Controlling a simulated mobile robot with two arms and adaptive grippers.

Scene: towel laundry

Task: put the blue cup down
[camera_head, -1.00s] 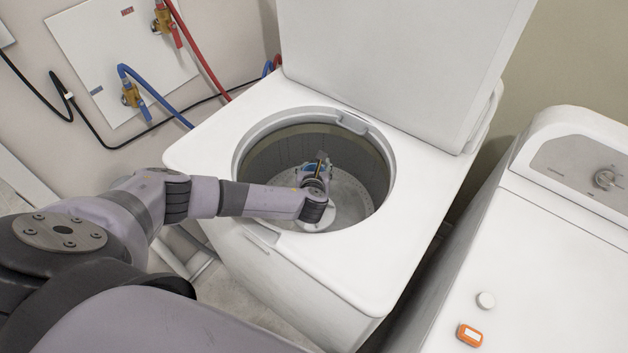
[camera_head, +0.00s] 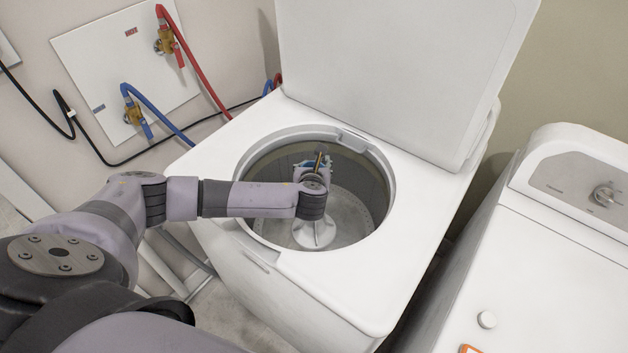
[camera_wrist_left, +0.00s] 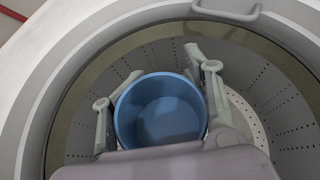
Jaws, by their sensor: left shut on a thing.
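The blue cup (camera_wrist_left: 160,112) is round and open at the top, and its inside looks empty in the left wrist view. My left gripper (camera_wrist_left: 158,92) is shut on it, with one finger on each side. Gripper and cup are over or within the open mouth of the top-load washer (camera_head: 207,163); the exact height is hard to tell. My right gripper is not in view.
The washer's lid (camera_head: 400,70) stands open behind. A white agitator (camera_head: 314,232) rises in the perforated drum (camera_wrist_left: 262,88). A second white machine (camera_head: 545,270) stands at the right with an orange object (camera_head: 470,349) on it. Red (camera_head: 195,65) and blue hoses (camera_head: 155,112) hang at the left wall.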

